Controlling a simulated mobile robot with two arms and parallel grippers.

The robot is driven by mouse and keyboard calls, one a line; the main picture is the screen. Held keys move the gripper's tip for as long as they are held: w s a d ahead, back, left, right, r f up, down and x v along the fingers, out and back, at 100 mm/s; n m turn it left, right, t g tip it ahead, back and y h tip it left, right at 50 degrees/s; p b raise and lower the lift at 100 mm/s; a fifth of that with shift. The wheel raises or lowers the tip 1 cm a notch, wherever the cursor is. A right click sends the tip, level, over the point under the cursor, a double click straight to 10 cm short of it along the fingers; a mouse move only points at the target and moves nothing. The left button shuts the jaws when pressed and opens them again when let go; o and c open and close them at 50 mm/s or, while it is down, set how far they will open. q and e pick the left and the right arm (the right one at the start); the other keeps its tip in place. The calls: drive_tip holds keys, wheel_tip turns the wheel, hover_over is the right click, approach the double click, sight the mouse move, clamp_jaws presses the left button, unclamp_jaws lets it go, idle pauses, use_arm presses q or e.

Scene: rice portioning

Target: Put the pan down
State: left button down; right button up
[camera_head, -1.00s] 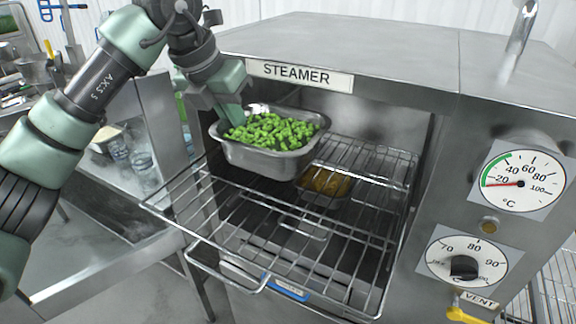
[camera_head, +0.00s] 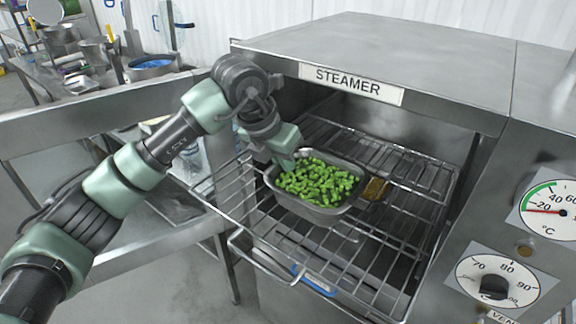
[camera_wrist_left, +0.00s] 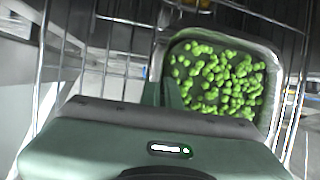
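The metal pan (camera_head: 312,210) full of green pieces (camera_head: 320,181) is at the pulled-out wire rack (camera_head: 350,250) of the steamer. It looks level and low at the rack; I cannot tell whether its base touches the wires. My left gripper (camera_head: 287,163) is at the pan's left back rim and appears shut on it. In the left wrist view the gripper (camera_wrist_left: 163,94) has its fingers at the edge of the pan (camera_wrist_left: 272,95), partly hidden by the gripper body. My right gripper is not in view.
The steamer's opening and top panel (camera_head: 390,50) rise behind the rack. A second container with brownish content (camera_head: 376,188) sits beyond the pan on the right. Bare wires lie in front of the pan. A metal counter (camera_head: 95,112) stands at the left.

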use_arm(q)
drive_tip(key=c, duration=2)
unclamp_jaws()
drive_tip(key=o, duration=0.3)
drive_tip(key=shift+r, duration=0.15)
drive_tip(key=shift+s+a+r, duration=0.1)
drive_tip(key=shift+r, duration=0.2)
drive_tip(key=b+v, duration=0.3)
drive_tip(key=v, duration=0.8)
drive_tip(key=shift+s, duration=0.1)
